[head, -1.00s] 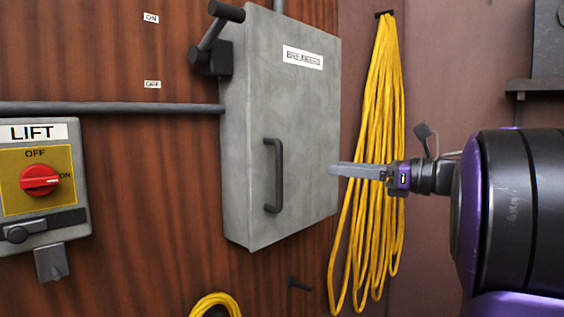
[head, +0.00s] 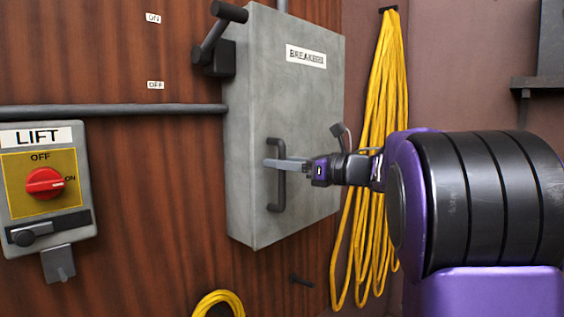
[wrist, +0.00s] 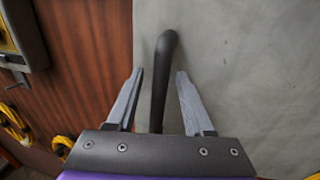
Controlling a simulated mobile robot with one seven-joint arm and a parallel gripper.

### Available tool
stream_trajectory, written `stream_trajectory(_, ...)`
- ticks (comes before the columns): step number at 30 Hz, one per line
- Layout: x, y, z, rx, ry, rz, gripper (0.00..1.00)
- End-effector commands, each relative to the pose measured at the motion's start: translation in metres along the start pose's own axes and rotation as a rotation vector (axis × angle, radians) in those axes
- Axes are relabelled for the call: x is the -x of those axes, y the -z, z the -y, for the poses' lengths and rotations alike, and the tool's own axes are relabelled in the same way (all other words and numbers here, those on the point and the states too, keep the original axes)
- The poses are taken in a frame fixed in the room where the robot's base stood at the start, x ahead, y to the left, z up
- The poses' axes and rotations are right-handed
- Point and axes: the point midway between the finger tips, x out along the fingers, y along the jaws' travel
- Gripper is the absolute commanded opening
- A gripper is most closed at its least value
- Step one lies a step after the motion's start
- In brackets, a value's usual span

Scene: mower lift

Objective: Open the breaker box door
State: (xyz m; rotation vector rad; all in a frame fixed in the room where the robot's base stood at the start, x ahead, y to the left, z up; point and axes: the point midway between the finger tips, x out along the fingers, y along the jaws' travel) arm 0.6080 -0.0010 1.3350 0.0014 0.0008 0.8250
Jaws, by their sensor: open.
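The grey breaker box (head: 300,120) is on the wood-panelled wall, its door shut, with a "BREAKERS" label near the top. Its dark vertical bar handle (head: 275,195) is on the left side of the door. My gripper (head: 268,163) is at the handle's upper part, reaching in from the right. In the wrist view my open gripper (wrist: 158,72) has one finger on each side of the handle (wrist: 161,75). A gap shows between the handle and each finger. The lower part of the handle is hidden by the gripper body in the wrist view.
A dark lever (head: 220,40) sticks out at the box's upper left. A LIFT switch panel (head: 85,180) with a red knob is at the left. Yellow cable (head: 375,150) hangs right of the box. A pipe (head: 110,110) runs along the wall into the box.

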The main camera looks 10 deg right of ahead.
Motion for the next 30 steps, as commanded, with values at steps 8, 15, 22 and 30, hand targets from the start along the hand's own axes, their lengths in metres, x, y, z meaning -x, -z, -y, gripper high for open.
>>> stream_trajectory(8, 0.0, 0.0001, 0.0001, 0.0, 0.0, 0.0, 0.4)
stream_trajectory(15, 0.0002, 0.0, 0.0002, 0.0, 0.0, 0.0, 0.0)
stream_trajectory(22, 0.0003, -0.0001, 0.0002, 0.0, 0.0, 0.0, 0.0)
stream_trajectory(30, 0.0004, -0.0001, 0.0002, 0.0, 0.001, 0.0, 0.0)
